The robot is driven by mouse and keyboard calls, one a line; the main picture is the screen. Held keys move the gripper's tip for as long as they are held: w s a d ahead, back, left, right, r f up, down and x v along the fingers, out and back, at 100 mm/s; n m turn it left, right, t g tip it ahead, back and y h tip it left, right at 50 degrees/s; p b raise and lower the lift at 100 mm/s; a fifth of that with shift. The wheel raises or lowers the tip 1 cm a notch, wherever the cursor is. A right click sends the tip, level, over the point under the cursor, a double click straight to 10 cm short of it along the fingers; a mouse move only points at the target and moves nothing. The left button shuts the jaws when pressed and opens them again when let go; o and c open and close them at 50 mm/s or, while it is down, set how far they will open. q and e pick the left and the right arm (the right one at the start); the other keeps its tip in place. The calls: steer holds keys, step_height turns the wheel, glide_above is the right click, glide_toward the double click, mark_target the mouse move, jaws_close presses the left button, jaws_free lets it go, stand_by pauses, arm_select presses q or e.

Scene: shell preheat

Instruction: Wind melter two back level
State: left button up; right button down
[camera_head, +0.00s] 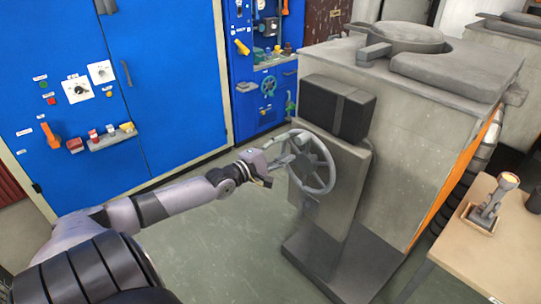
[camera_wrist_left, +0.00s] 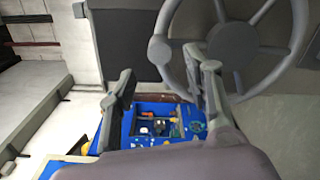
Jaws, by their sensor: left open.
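A grey spoked handwheel (camera_head: 314,164) sits on the side of a grey melter housing (camera_head: 400,125). The wheel also fills the upper right of the left wrist view (camera_wrist_left: 238,48). My left gripper (camera_head: 283,158) is at the left edge of the wheel, its jaws open. In the left wrist view the two fingers (camera_wrist_left: 165,90) are spread apart, the right one close to the wheel's rim near a round knob (camera_wrist_left: 160,48). I cannot tell whether that finger touches it. The melter body looks upright. My right gripper is not in view.
Blue cabinets (camera_head: 105,90) with switches and an orange handle (camera_head: 51,136) stand at the left. A wooden table (camera_head: 490,245) with a torch-like tool (camera_head: 495,200) stands at the right. A second grey melter (camera_head: 515,60) is behind. Green floor (camera_head: 225,230) is clear between cabinets and melter.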

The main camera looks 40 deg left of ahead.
arm_select(q)
steer(key=shift+s+a, duration=0.15)
steer(key=shift+s, duration=2.3)
